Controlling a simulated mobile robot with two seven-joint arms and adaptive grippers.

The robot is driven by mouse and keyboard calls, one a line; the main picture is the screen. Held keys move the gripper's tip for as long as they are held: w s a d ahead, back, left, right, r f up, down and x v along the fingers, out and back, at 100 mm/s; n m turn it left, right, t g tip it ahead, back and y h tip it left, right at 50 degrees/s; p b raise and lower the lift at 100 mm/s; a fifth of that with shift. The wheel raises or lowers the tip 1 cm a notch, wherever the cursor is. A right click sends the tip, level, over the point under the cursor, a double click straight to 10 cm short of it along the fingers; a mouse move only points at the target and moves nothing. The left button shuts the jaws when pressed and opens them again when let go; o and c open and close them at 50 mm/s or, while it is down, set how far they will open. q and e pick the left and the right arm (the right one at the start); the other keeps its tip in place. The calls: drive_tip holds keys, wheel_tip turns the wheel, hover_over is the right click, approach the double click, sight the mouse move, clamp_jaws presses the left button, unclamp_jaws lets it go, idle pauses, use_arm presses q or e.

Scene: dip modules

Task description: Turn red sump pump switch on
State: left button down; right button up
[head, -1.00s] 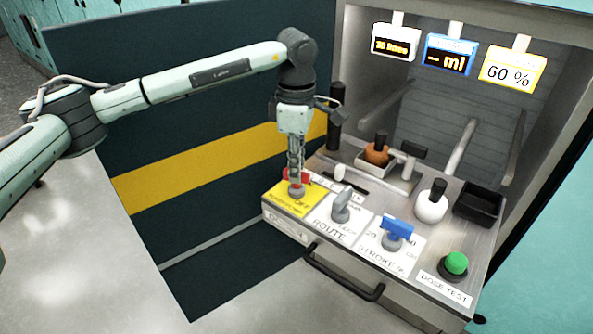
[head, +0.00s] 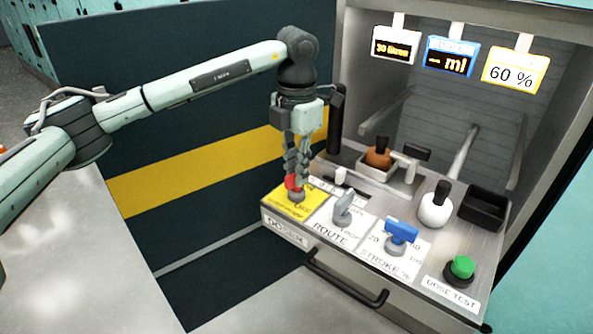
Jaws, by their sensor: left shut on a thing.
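The red switch (head: 292,182) stands on a grey round base on a yellow plate (head: 291,209) at the left end of the panel. My left gripper (head: 293,175) points down over it and is shut on the red handle, whose upper part is partly hidden between the fingers. The lettering on the yellow plate is partly covered and too small to read fully. My right gripper is not in the head view.
A grey ROUTE knob (head: 343,208) stands right of the switch, then a blue STROKE handle (head: 401,231) and a green DOSE TEST button (head: 461,268). Behind them are a brown-topped bottle (head: 378,157), a white bottle (head: 435,208) and a black bin (head: 484,207). A black drawer handle (head: 345,284) juts out in front.

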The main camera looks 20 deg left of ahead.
use_arm(q)
drive_tip(key=shift+n, duration=1.2)
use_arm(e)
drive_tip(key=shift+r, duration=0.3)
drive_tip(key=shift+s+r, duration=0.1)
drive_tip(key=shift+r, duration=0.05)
use_arm(q)
drive_tip(key=c, duration=1.5)
unclamp_jaws()
drive_tip(key=shift+c, duration=0.2)
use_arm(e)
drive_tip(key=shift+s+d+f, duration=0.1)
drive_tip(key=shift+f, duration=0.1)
use_arm(q)
wheel_tip(320, 180, up, 12)
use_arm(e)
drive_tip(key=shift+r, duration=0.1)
